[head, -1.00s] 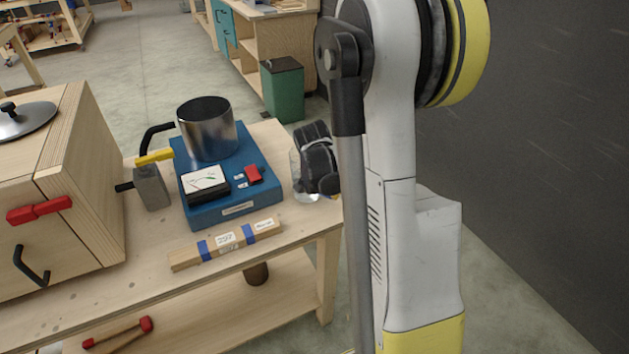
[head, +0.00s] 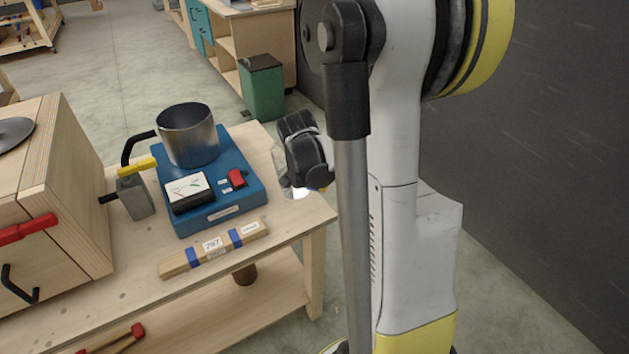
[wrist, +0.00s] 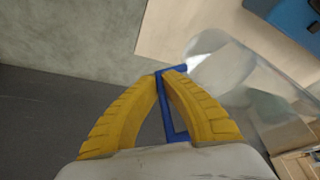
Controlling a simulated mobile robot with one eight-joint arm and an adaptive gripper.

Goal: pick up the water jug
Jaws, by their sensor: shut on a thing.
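The water jug (head: 278,160) is clear, at the right end of the workbench in the head view, mostly behind my gripper (head: 306,152). In the wrist view the jug's clear wall (wrist: 238,82) fills the right side, and its blue handle (wrist: 166,105) runs between the yellow fingers. My gripper, also in the wrist view (wrist: 172,76), is shut on that handle. The jug looks roughly upright. I cannot tell for sure whether its base touches the bench, as the gripper and arm hide part of it.
A blue device (head: 213,205) with a metal pot (head: 188,135) stands left of the jug. A wooden bar with blue tape (head: 213,248) lies in front, and a wooden cabinet (head: 70,215) stands farther left on the workbench (head: 110,300). A green bin (head: 263,88) is on the floor behind.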

